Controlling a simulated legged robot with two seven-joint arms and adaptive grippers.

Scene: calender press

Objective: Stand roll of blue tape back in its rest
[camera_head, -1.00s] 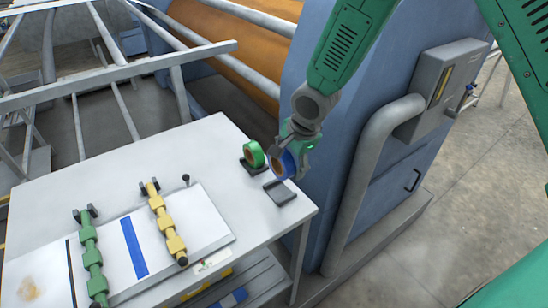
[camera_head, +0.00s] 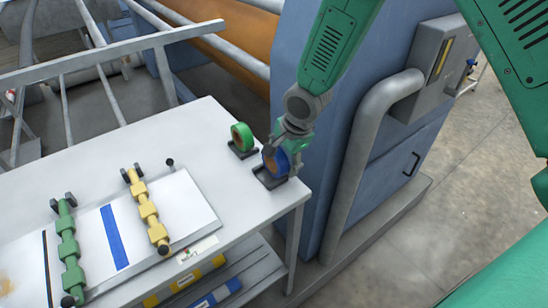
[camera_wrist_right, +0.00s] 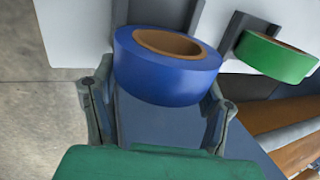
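The roll of blue tape (camera_head: 281,163) is upright at the dark rest (camera_head: 267,181) near the right corner of the white table. Its lower edge overlaps the rest; I cannot tell whether it bears on it. My right gripper (camera_head: 289,147) comes down from above and is shut on the roll. In the right wrist view, the blue roll (camera_wrist_right: 168,84) sits between the two fingertips, its brown core showing. Part of the rest (camera_wrist_right: 185,14) shows behind it. My left gripper is not in view.
A green tape roll (camera_head: 242,137) stands in a matching rest beside it. Yellow (camera_head: 147,210) and green (camera_head: 68,245) bar tools lie on a white board to the left. The blue press housing (camera_head: 330,140) and a grey pipe (camera_head: 352,150) rise close to the right.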

